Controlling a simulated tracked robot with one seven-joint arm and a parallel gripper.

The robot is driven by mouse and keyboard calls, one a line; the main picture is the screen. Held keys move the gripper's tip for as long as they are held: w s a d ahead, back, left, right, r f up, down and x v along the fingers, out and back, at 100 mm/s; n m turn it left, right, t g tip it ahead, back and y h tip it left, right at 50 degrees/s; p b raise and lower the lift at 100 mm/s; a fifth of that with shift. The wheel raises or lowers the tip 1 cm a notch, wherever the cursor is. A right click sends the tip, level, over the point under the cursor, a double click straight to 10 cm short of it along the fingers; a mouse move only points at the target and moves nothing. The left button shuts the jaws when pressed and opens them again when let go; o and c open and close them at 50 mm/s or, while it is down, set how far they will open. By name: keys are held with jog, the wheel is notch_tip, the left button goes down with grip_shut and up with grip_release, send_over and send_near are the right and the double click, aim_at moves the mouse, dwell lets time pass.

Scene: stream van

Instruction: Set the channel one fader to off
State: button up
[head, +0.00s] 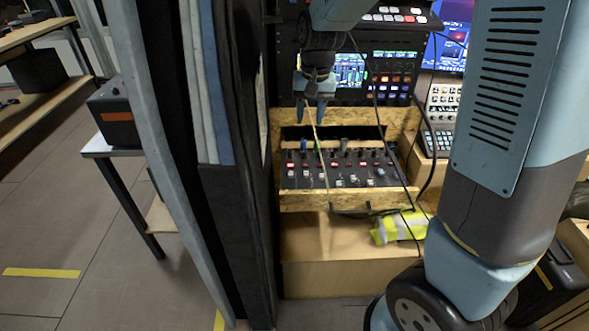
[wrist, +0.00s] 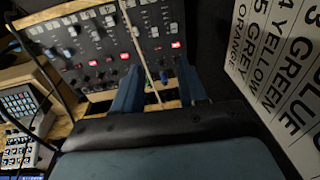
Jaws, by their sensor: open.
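The black mixer panel (head: 343,168) sits in a chipboard frame (head: 350,200) in the head view. It carries rows of knobs and several faders with red or white caps. I cannot tell which one is channel one, and its setting is too small to read. The panel also shows at the top of the wrist view (wrist: 97,49), with lit red buttons. My gripper (head: 316,116) hangs above the panel's back part, left of its middle. Its two blue fingers stand apart and empty in the wrist view (wrist: 162,82). A thin pale cord passes between them in the picture.
Dark cables (head: 414,205) droop across the frame's right side. A yellow and white roll (head: 400,228) lies below it. A dark padded partition (head: 235,195) stands close on the left. A white colour-name sheet (wrist: 280,70) is at right in the wrist view.

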send_over(291, 173)
notch_tip(291, 173, down, 6)
jog(key=shift+g+h, duration=0.4)
notch_tip(291, 173, down, 15)
jog(key=shift+r, duration=0.1)
grip_shut()
jog(key=shift+s, duration=0.1)
dwell(0.5)
